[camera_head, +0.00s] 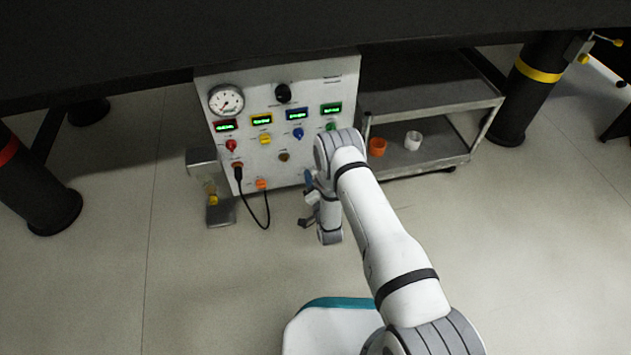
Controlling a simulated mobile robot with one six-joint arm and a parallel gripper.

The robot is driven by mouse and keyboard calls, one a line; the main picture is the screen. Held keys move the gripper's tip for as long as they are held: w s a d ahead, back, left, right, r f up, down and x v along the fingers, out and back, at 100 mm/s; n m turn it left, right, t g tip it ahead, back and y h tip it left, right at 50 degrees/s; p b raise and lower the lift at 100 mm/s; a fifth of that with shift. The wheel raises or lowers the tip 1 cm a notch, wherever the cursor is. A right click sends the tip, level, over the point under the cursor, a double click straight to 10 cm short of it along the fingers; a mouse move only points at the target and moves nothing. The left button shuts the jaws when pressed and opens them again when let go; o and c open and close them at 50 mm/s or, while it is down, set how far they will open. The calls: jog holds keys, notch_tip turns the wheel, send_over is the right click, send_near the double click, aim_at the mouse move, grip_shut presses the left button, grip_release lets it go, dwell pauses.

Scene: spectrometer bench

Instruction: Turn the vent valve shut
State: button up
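A light grey control panel (262,194) stands under the dark bench, with a dial gauge (227,100), several small green-lit displays and coloured knobs. I cannot tell for certain which fitting is the vent valve. A small blue part (308,179) shows at the lower right of the panel, beside my wrist, and could be its handle; its turn position is too small to read. My gripper (306,210) hangs in front of the panel's lower right corner, just below the blue part. Its two dark fingers look apart, with nothing seen between them. My arm hides the panel's right edge.
A black cable (267,212) loops from the panel's lower left. A metal box with a yellow fitting (213,199) stands left of the panel. A grey shelf cart (440,157) at right holds an orange cup (377,146) and a white cup (413,140). The floor in front is clear.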

jog(key=c, duration=0.9)
jog(key=shift+c, duration=0.2)
jog(key=shift+n, duration=0.4)
jog(key=shift+s+a+n+p, duration=0.1)
jog(key=shift+n+p, duration=0.45)
jog(key=shift+n, duration=7.75)
jog(key=o, duration=1)
